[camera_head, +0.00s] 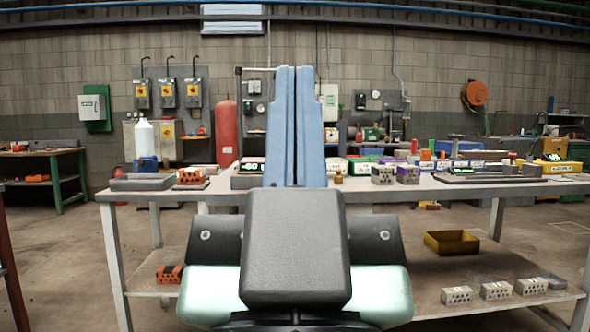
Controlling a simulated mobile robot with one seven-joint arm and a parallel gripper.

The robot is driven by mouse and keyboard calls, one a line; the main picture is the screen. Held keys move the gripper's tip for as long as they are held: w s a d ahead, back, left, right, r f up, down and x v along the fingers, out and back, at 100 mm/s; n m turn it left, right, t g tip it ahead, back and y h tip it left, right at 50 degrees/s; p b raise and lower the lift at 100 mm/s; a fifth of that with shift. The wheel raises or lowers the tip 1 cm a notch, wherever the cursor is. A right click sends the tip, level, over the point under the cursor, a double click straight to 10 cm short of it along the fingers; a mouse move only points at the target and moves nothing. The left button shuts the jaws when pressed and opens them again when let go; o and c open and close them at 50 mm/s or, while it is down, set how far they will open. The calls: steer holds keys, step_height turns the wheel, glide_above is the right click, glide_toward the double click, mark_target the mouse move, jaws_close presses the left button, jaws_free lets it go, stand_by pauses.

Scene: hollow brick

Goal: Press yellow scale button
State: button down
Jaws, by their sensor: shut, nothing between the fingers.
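A yellow box-shaped unit with a small lit green display, which looks like the yellow scale (562,168), stands at the far right end of the workbench. Its button is too small to make out. My gripper (294,72) is in the middle of the view, with its two long light blue fingers side by side and a thin gap between them. It is shut and holds nothing. It appears well to the left of the yellow scale and apart from it. My gripper's dark body hides part of the bench's front edge.
The grey workbench (440,192) spans the view. Hollow bricks (383,174) stand right of my gripper; dark flat plates (490,178) lie before the yellow scale. Red bricks (191,176) and a white bottle (144,139) are left. A yellow bin (452,243) sits on the lower shelf.

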steer(key=shift+r, duration=0.1)
stand_by(0.3)
step_height(320, 180, up, 45)
steer(key=p, duration=4.5)
steer(key=shift+r+p, duration=0.2)
steer(key=shift+p, duration=0.1)
steer(key=shift+w, duration=0.1)
